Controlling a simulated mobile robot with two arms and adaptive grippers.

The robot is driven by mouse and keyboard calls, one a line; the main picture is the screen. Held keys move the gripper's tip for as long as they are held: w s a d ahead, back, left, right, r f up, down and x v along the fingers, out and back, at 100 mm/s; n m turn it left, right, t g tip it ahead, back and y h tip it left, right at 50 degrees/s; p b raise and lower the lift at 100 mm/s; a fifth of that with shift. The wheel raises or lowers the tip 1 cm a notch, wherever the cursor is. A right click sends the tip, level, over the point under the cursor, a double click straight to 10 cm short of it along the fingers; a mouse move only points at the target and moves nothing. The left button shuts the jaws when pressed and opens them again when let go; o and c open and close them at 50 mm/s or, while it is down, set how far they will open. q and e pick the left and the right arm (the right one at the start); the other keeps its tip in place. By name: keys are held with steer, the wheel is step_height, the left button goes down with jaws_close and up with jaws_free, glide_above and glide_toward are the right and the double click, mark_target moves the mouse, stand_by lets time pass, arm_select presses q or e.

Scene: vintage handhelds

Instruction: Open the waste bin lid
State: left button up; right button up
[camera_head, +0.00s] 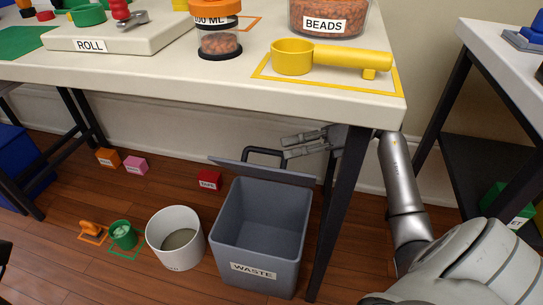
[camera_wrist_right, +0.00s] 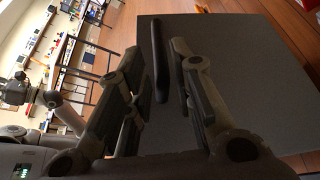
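The grey waste bin (camera_head: 258,238), labelled WASTE, stands on the floor below the table's right end. Its interior shows from above. The lid (camera_head: 235,164) is raised at the bin's back and seen almost edge-on, with a black handle (camera_head: 262,151) behind it. My right gripper (camera_head: 289,148) is open beside the handle, behind the lid. In the right wrist view the handle (camera_wrist_right: 159,60) lies between the spread fingers, in front of the broad lid (camera_wrist_right: 245,75); contact is unclear. My left gripper cannot be made out clearly.
A table leg (camera_head: 335,215) stands close right of the bin, with my right arm beyond it. A white round bin (camera_head: 158,247) and green cup (camera_head: 123,236) stand left. A red block (camera_head: 209,180) lies behind. The table edge (camera_head: 200,85) overhangs.

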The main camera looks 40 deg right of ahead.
mark_target(271, 150)
steer(key=b+x, duration=0.1)
steer(key=x, duration=0.5)
steer(key=shift+c, duration=0.5)
jaws_close()
